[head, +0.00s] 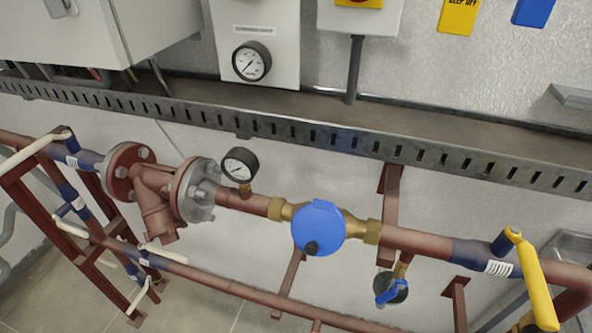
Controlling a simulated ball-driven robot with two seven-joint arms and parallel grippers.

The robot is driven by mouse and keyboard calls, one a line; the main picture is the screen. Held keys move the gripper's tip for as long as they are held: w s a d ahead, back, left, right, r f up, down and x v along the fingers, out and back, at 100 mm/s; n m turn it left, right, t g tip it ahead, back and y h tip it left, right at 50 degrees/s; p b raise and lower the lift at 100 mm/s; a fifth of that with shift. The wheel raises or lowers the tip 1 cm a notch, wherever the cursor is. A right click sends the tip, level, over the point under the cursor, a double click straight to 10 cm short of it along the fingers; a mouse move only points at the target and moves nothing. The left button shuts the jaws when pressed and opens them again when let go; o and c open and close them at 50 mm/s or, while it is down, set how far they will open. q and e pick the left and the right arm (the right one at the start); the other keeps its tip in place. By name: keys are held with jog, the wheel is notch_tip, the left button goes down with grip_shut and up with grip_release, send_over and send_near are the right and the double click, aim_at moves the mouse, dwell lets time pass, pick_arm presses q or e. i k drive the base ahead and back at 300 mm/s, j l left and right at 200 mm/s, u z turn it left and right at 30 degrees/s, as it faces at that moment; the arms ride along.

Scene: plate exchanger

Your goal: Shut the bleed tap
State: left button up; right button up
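A small tap with a blue handle (386,291) hangs below the red-brown pipe on a short brass stub (402,266), right of centre; it looks like the bleed tap. A dark round part sits right behind the blue handle. The handle is small and slanted, and I cannot tell whether the tap is open or shut. Neither of my grippers shows in the head view.
The main pipe (420,241) carries a large blue round cap (318,228), a gauge (240,165) and a flanged fitting (158,190). A yellow lever (536,285) stands at right. A slotted cable tray (300,132) crosses behind. A lower pipe (270,295) runs underneath.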

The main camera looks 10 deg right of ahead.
aim_at(400, 284)
jog(key=z, duration=1.25)
